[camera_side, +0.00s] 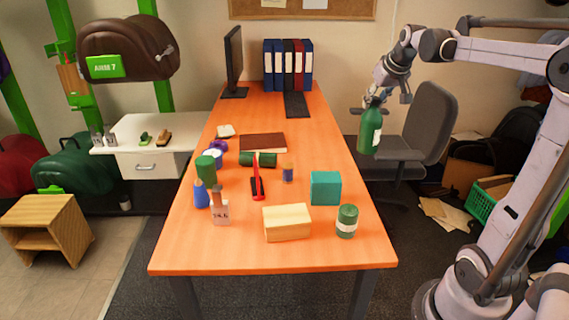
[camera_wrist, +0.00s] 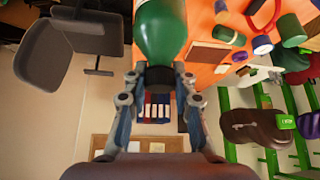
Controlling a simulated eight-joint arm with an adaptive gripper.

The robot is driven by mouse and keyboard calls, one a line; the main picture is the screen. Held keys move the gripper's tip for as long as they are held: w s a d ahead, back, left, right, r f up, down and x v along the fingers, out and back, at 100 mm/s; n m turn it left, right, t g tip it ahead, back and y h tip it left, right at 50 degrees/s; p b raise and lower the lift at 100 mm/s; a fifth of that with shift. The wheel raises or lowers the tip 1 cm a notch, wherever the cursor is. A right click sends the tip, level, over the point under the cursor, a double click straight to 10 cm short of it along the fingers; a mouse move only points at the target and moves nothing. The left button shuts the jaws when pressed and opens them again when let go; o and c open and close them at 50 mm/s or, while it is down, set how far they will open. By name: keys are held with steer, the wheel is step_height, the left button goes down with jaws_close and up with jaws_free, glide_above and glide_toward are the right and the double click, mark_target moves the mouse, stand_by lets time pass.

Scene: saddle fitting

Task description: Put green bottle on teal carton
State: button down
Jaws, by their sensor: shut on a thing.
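The green bottle (camera_side: 370,130) is held upright in the air, over or just beyond the desk's right edge in the side view. My gripper (camera_side: 376,99) is shut on its neck from above. In the wrist view my gripper (camera_wrist: 158,78) closes around the bottle's dark neck, and the green body (camera_wrist: 160,30) fills the top middle. The teal carton (camera_side: 325,188) is a box standing on the orange desk, towards the near right. It is nearer the camera and lower than the bottle, to the bottle's left. Its top is bare. I cannot make out the carton in the wrist view.
On the desk (camera_side: 230,250), a pale wooden block (camera_side: 287,223) and a green-and-white can (camera_side: 347,221) stand near the carton. A red stapler-like tool (camera_side: 257,180), a small jar (camera_side: 288,173) and several bottles are to the left. An office chair (camera_side: 425,130) stands beyond the right edge.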

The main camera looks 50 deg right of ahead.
steer(key=w+a+f, duration=0.6)
steer(key=w+f, duration=0.3)
steer(key=f, duration=0.2)
steer(key=shift+w, duration=0.4)
steer(key=shift+f, duration=0.1)
steer(key=c, duration=1.1)
jaws_free()
steer(key=v, duration=1.2)
steer(key=s+a+f+n+y, duration=0.1)
steer(key=s+a+f+n, duration=0.1)
steer(key=a, duration=0.5)
steer(key=s+a+f+n+t+y, duration=0.1)
steer(key=s+a+f+n, duration=0.1)
steer(key=s+a+f, duration=0.3)
steer(key=s+a+f+n+y, duration=0.1)
steer(key=s+a+f+n, duration=0.2)
steer(key=s+a, duration=0.3)
steer(key=shift+s+a+f+t+y, duration=0.1)
steer(key=shift+a+t+y, duration=0.1)
steer(key=shift+a, duration=0.9)
steer(key=shift+s+a+f+t+y, duration=0.1)
steer(key=shift+a+t+y, duration=0.1)
steer(key=shift+a, duration=0.9)
